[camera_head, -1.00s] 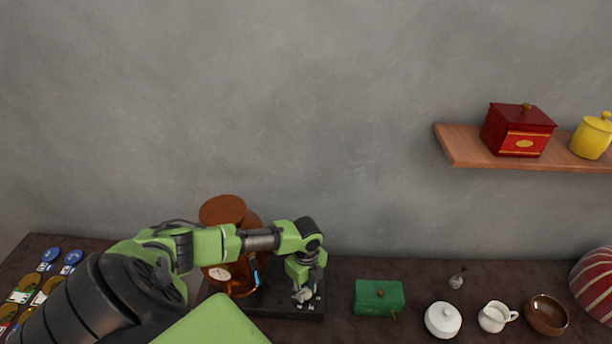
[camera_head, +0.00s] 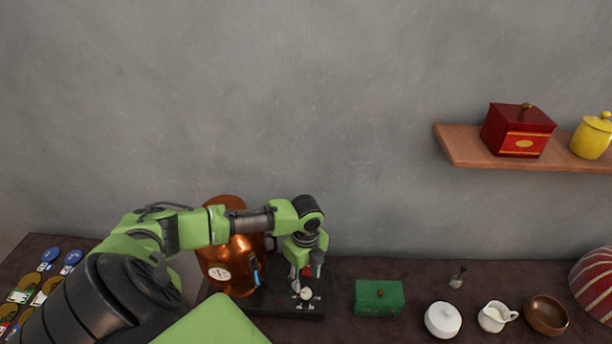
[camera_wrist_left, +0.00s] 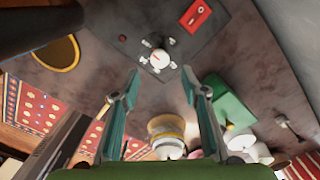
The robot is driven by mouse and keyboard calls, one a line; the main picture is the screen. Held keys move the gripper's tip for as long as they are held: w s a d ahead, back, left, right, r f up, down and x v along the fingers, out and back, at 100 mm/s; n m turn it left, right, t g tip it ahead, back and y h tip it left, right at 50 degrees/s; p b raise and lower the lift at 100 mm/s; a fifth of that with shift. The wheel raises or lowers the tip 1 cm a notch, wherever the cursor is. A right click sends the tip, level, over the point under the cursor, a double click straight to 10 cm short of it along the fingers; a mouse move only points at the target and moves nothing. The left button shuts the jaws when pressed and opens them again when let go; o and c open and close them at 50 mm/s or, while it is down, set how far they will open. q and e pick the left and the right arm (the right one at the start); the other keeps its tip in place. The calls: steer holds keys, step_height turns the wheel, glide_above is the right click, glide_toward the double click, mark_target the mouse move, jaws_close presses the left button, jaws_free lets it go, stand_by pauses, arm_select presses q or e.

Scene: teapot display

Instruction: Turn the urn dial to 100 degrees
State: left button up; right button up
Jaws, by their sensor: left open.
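The copper urn (camera_head: 236,262) stands on a black base (camera_head: 283,308), partly behind my left arm. It has a white round gauge (camera_head: 219,273) on its front. The white dial (camera_head: 306,294) is on the base's right part, with small pale marks around it. It shows more fully in the left wrist view (camera_wrist_left: 159,58), with a small red mark; its exact reading is too small to tell. My left gripper (camera_head: 305,272) is open and empty, pointing down just behind the dial in the head view. In the left wrist view, its fingertips (camera_wrist_left: 160,77) are apart, with the dial beyond them.
A red switch (camera_wrist_left: 195,15) sits on the base near the dial. A green box (camera_head: 379,298) stands right of the base, then a white lidded pot (camera_head: 443,320), a white jug (camera_head: 496,316) and a brown bowl (camera_head: 546,315). Several round tags lie at the left.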

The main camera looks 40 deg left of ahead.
arm_select(q)
step_height(320, 180, up, 5)
steer(key=shift+d+f, duration=0.1)
stand_by(0.7)
